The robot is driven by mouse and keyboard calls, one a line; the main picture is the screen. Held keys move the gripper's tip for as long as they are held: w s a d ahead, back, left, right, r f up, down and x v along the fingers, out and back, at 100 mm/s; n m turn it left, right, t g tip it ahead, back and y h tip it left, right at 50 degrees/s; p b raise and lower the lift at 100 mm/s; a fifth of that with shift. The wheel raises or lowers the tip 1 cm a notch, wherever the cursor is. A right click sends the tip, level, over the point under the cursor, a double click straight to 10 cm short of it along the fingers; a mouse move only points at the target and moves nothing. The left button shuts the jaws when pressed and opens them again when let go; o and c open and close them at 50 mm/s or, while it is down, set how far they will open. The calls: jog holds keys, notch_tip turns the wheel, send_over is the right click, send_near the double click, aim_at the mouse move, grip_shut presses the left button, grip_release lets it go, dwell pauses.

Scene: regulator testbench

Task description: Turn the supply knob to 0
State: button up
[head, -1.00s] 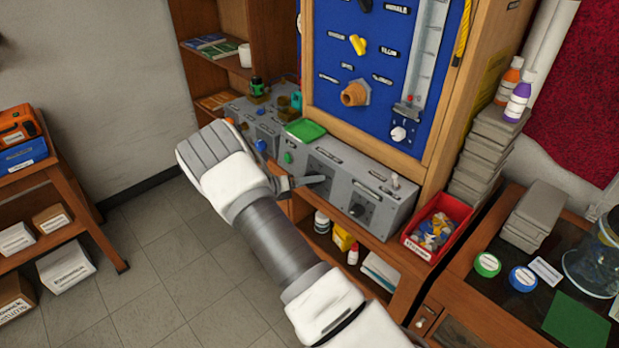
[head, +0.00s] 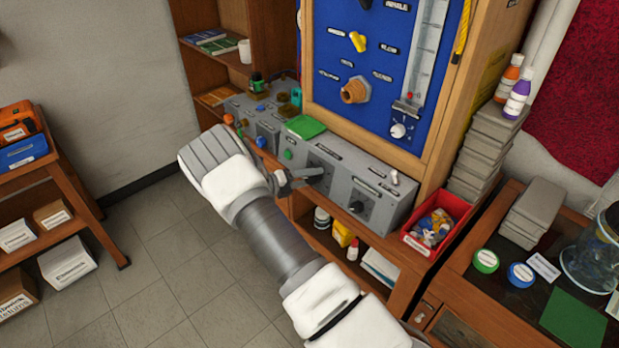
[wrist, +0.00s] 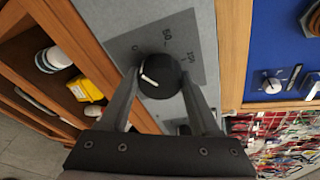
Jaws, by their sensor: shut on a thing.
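A round black knob (wrist: 160,76) with a white pointer line sits on the grey panel (wrist: 207,35) in the wrist view.
A blue panel (head: 345,40) in a wooden frame rises behind the unit. A red bin (head: 413,242) stands right of it. A shelf below holds small bottles and a yellow box (head: 343,233). A green pad (head: 306,127) lies on top. Open floor is at left.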

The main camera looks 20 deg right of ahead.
jog(key=o, duration=1.4)
jog(key=b+v, duration=0.1)
jog(key=v, duration=1.6)
jog(key=shift+s+a+r, duration=0.1)
jog(key=shift+a+r, duration=0.05)
